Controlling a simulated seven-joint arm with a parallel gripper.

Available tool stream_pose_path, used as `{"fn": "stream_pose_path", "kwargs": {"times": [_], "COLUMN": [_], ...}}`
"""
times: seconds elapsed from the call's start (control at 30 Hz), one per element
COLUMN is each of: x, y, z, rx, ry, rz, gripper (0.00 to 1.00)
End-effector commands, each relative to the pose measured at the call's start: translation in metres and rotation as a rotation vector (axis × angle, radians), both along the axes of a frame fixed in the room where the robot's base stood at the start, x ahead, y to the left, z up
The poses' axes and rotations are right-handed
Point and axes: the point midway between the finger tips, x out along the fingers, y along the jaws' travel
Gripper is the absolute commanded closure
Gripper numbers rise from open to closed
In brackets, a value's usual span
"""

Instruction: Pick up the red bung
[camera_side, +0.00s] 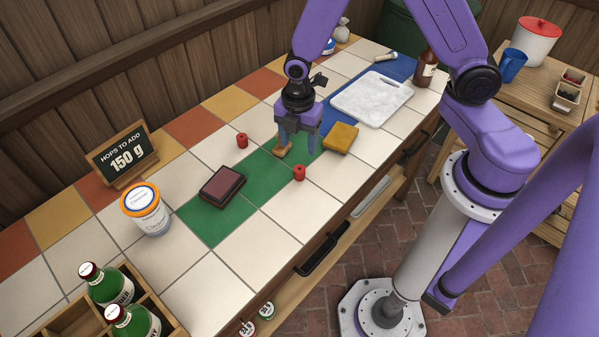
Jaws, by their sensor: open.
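Two small red bungs stand on the tiled counter. One red bung (242,140) is on the left, on a pale tile beside the green tiles. The other red bung (299,173) is nearer the front, close to the green tiles' edge. My gripper (297,148) points down above the green area, between and behind the two bungs. Its jaws are open, and neither bung is between them. A small tan block (283,151) lies by the left fingertip; I cannot tell whether they touch.
A yellow sponge-like block (341,138) lies right of my gripper. A dark red pad (222,186) lies on the green tiles. An orange-lidded tub (148,212), a hops sign (124,155) and a bottle crate (165,309) are left. A marble board (371,99) lies behind right.

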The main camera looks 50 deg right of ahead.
Motion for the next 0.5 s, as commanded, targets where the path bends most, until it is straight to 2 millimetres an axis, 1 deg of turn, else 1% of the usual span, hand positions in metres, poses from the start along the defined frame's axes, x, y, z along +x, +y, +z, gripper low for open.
{"fn": "stream_pose_path", "kwargs": {"times": [0.03,0.1,0.3,0.5], "x": [-0.001,-0.001,-0.001,0.0], "y": [-0.001,0.0,0.0,0.0], "z": [-0.009,-0.019,-0.045,-0.055], "rx": [-0.002,-0.002,-0.002,0.0], "ry": [0.004,0.004,0.003,0.0], "rz": [0.0,0.0,0.0,-0.001], "gripper": [0.38,0.38,0.38,0.38]}}
